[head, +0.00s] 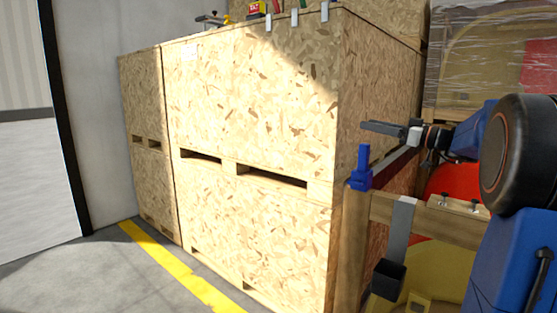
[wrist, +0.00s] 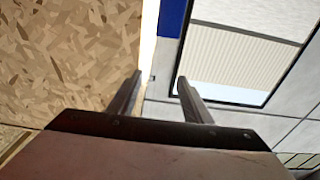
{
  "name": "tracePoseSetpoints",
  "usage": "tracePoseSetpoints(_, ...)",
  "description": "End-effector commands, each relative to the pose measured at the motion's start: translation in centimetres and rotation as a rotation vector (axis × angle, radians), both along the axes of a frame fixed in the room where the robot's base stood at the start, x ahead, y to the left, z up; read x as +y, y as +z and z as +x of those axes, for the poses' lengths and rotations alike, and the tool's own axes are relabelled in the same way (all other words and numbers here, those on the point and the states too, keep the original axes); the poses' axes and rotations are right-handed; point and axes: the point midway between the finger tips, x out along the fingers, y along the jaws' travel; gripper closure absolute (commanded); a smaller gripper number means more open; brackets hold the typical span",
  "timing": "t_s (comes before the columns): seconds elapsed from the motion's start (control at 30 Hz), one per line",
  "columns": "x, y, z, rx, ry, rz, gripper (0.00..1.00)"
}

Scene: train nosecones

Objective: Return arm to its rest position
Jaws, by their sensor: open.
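My gripper (head: 366,128) is at the right of the head view, at the end of my blue and black arm. It points left, in front of the right side of the large chipboard crates (head: 250,100). In the wrist view my gripper's two grey fingers (wrist: 156,82) stand apart with nothing between them. Behind them are a chipboard panel on the left and a pale wall with a window-like panel (wrist: 245,50) on the right.
A wooden frame (head: 425,212) with a blue clamp (head: 361,170) stands just below my gripper. A red rounded thing (head: 455,182) lies behind it. A plastic-wrapped crate (head: 480,60) is at the back right. Bare floor with a yellow line (head: 180,270) lies at the left.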

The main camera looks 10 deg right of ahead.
Motion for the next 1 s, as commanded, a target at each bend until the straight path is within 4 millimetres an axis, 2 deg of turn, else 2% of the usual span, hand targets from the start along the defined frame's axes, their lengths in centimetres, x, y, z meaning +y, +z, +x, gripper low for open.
tracePoseSetpoints(0.07,0.7,-0.2,-0.1,0.016,0.008,-0.001,0.55)
tracePoseSetpoints(0.17,3.1,-1.3,-0.8,0.084,0.035,0.000,0.55)
tracePoseSetpoints(0.37,11.5,-6.1,-4.3,0.358,0.108,-0.011,0.55)
tracePoseSetpoints(0.5,17.2,-10.8,-8.5,0.590,0.126,-0.041,0.55)
tracePoseSetpoints(0.6,20.4,-14.2,-12.1,0.746,0.112,-0.076,0.55)
tracePoseSetpoints(0.7,22.7,-17.6,-15.9,0.886,0.075,-0.119,0.55)
tracePoseSetpoints(0.83,24.4,-21.8,-21.0,1.039,-0.002,-0.181,0.55)
tracePoseSetpoints(1.0,24.9,-26.8,-27.2,1.177,-0.145,-0.269,0.55)
